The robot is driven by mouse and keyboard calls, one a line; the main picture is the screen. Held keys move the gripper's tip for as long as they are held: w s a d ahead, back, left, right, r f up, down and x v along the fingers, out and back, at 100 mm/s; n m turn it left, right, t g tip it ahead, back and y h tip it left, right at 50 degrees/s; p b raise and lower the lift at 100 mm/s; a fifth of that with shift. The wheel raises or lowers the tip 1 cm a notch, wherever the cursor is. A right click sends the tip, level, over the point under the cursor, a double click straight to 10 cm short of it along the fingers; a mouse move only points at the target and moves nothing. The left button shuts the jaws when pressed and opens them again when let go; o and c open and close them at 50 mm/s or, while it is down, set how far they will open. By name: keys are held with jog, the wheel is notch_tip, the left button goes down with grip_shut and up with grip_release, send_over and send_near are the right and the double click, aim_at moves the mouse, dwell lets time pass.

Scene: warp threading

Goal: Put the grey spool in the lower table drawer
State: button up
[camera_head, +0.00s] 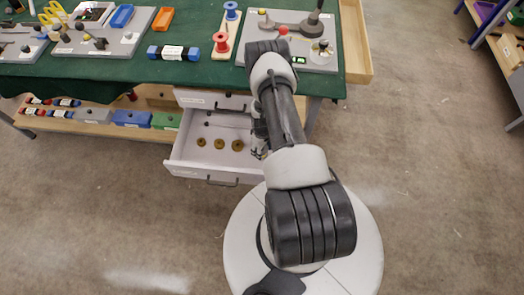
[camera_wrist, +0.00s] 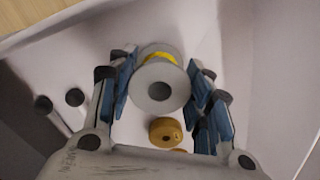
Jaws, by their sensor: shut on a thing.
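The grey spool (camera_wrist: 159,97) has a pale flange and yellow thread, and shows between the blue-padded fingers of my gripper (camera_wrist: 158,82) in the wrist view. My gripper is shut on it, over the inside of a pale drawer. In the head view the lower table drawer (camera_head: 175,160) is pulled out, and my gripper (camera_head: 259,152) is at its right side, partly hidden by my arm. I cannot make out the spool in that view. A brass weight (camera_wrist: 165,131) lies below the spool in the wrist view.
Inside the drawer are brass weights (camera_head: 219,143) in a row near the front and small dark knobs (camera_head: 206,125) at the left. The upper drawer (camera_head: 213,99) sits above. A low shelf (camera_head: 60,121) with blocks is at left. The green-covered table (camera_head: 120,73) holds trays and spools.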

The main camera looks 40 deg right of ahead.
jog(key=shift+f, duration=0.2)
jog(key=o, duration=0.9)
